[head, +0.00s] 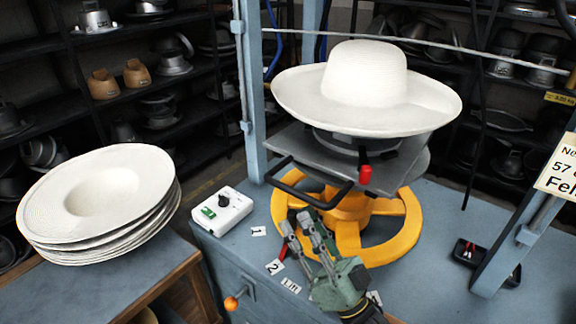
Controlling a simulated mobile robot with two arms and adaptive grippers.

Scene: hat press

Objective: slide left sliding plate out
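The press carries a flat grey sliding plate (292,140) with a black loop handle (312,193) at its front left edge. A white hat (365,85) with a wide brim sits on a form above the plate and hides much of it. My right gripper (299,224) is below the handle, over the front of the bench, with its fingers pointing up and left. Its two fingers look apart with nothing between them. It appears clear of the handle, though the depth gap is hard to judge. My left gripper is not in view.
A yellow handwheel (408,228) lies under the plate. A red-knobbed lever (365,174) stands at the plate's front. A white control box (222,211) is on the blue bench (440,280). Blue frame posts (251,90) flank the press. Stacked white hats (100,200) are at left.

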